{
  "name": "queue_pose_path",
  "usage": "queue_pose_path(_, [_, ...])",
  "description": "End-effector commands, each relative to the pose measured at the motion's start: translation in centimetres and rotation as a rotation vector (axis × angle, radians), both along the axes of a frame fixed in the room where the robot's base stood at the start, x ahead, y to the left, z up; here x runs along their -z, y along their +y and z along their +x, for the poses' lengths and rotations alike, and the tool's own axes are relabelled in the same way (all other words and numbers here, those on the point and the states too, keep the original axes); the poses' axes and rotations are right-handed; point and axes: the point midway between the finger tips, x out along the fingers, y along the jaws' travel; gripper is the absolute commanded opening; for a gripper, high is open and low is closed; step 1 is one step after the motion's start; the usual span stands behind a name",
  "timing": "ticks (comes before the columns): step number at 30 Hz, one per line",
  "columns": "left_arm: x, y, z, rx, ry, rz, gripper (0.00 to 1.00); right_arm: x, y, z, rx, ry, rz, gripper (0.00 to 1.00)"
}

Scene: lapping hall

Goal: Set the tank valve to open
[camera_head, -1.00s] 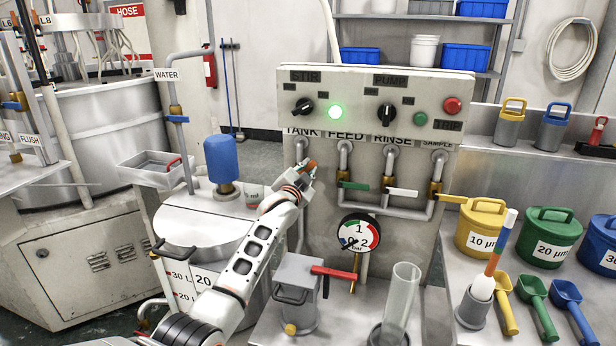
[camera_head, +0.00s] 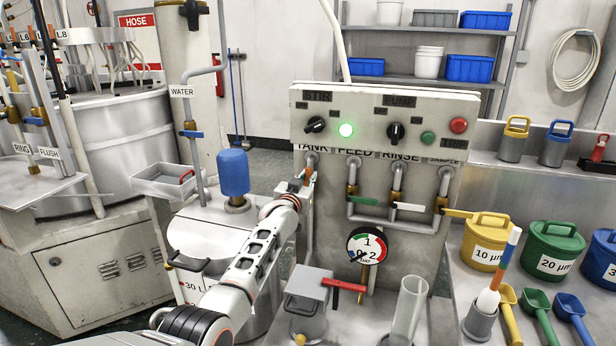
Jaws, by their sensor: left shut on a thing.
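The valve panel (camera_head: 328,240) stands in the middle of the head view, with TANK, FEED, RINSE and SAMPLE labels over its pipes. The TANK pipe (camera_head: 311,158) is the leftmost. My left gripper (camera_head: 304,184) is at the tank valve below it, shut on the valve's handle. A small orange-red part (camera_head: 308,175) shows at the fingertips, roughly upright along the pipe. The fingers hide most of the valve body and handle, so its exact angle is hard to tell. My right gripper is out of view.
The FEED valve has a green handle (camera_head: 364,201), the RINSE valve a white one (camera_head: 410,207), the SAMPLE valve a yellow one (camera_head: 459,213). A pressure gauge (camera_head: 367,246) sits below. A blue-topped tank (camera_head: 233,173) is close left of my arm.

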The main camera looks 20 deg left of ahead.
Motion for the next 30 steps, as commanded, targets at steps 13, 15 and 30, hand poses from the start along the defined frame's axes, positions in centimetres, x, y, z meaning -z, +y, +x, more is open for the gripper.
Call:
queue_pose_path(13, [0.26,0.03,-0.04,0.000,0.005,-0.019,0.00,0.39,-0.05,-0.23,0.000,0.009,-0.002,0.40])
queue_pose_path(15, [0.27,0.03,-0.04,0.000,0.005,-0.019,0.00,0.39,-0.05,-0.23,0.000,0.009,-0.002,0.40])
queue_pose_path(30, [0.08,0.03,-0.17,0.000,0.002,-0.018,0.32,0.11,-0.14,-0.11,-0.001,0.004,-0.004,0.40])
